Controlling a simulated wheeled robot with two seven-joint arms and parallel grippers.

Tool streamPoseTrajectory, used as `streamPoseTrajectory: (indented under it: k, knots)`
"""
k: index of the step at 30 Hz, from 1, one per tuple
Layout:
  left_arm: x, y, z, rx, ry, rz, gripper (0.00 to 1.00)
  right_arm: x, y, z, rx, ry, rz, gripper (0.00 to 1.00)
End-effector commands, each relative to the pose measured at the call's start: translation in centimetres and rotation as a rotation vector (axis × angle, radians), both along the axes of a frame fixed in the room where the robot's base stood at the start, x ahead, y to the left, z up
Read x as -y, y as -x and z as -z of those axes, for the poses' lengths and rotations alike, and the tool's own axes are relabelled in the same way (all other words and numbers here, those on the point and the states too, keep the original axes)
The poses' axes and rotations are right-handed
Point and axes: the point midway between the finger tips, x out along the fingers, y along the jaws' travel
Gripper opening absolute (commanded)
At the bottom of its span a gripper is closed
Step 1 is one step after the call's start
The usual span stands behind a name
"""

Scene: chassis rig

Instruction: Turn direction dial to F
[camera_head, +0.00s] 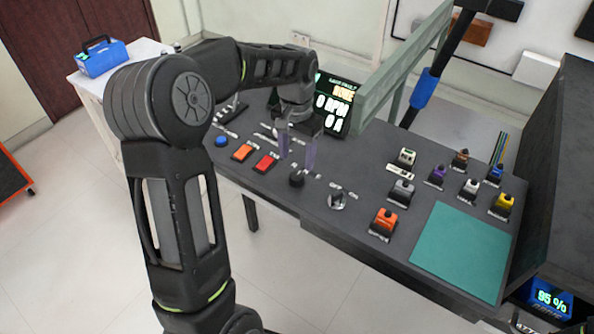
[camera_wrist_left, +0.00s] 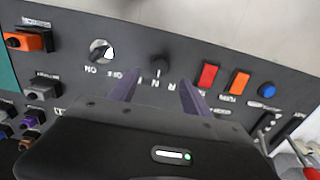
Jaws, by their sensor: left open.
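The direction dial is a small black knob (camera_head: 297,179) on the sloping dark panel (camera_head: 350,165). In the left wrist view the dial (camera_wrist_left: 158,66) stands above the letters R and N; the F mark is hard to read. Which letter the dial points at I cannot tell. My left gripper (camera_head: 297,156) is open, with its two purple fingers pointing down over the panel, a little behind the dial in the head view. In the left wrist view the fingers (camera_wrist_left: 157,92) lie to either side of the lettering, apart from the dial. My right gripper is not in view.
A red switch (camera_head: 265,162), an orange switch (camera_head: 242,152) and a blue button (camera_head: 221,140) sit left of the dial. A silver key-like knob (camera_head: 338,200) sits right of it. A display (camera_head: 335,103) stands behind. Several coloured connectors and a teal mat (camera_head: 463,250) are at the right.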

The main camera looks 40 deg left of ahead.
Motion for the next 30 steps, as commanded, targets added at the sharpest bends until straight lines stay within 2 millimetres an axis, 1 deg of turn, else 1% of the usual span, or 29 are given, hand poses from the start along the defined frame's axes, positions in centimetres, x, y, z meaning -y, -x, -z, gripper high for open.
streamPoseTrajectory:
  k: [9, 13, 16, 23, 30]
  knots:
    - [0.0, 0.1, 4.8, -0.004, 0.002, 0.000, 0.56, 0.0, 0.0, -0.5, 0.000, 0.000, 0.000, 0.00]
    - [0.0, 0.1, 6.1, -0.003, 0.001, 0.000, 0.56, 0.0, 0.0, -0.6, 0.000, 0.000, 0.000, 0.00]
    - [0.0, 0.1, 6.4, -0.001, 0.001, 0.000, 0.56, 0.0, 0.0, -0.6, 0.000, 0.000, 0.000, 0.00]
    - [0.0, 0.1, 6.4, -0.001, 0.000, 0.000, 0.56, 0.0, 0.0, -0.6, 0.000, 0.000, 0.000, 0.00]
    - [0.0, 0.0, 6.4, 0.000, 0.001, 0.000, 0.36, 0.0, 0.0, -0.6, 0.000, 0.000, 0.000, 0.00]
